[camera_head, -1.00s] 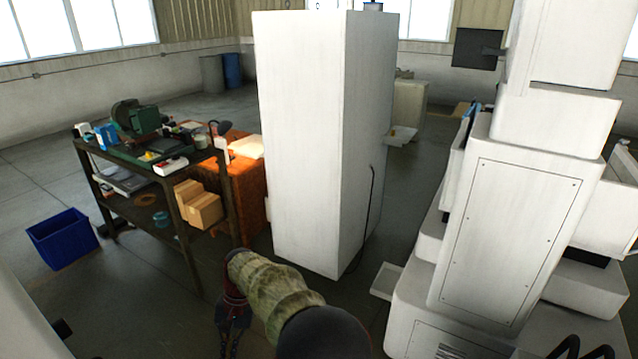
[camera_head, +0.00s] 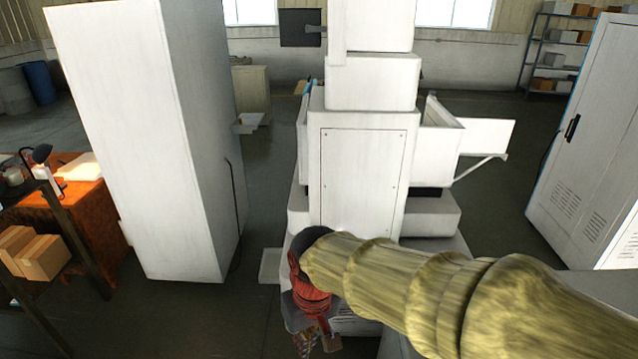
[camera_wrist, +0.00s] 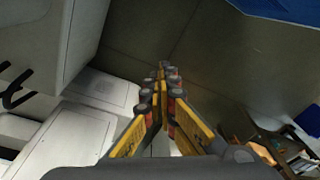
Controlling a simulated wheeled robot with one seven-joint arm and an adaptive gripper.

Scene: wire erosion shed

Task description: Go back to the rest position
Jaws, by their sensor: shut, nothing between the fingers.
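My gripper (camera_wrist: 163,92) is in the middle of the wrist view. Its two yellow-sided fingers run close together and meet at the tips, with nothing between them. In the head view my gripper (camera_head: 318,338) shows at the lower middle, below the end of my sleeved arm, in front of the white machine's base. It hangs downward there, and its fingertips are small and partly cut by the frame edge.
A tall white cabinet (camera_head: 140,140) stands left of the white machine (camera_head: 362,180). Another white cabinet (camera_head: 590,150) stands at the right. A dark workbench (camera_head: 70,255) with cardboard boxes (camera_head: 38,254) is at the left edge. Open floor (camera_head: 275,170) lies between cabinet and machine.

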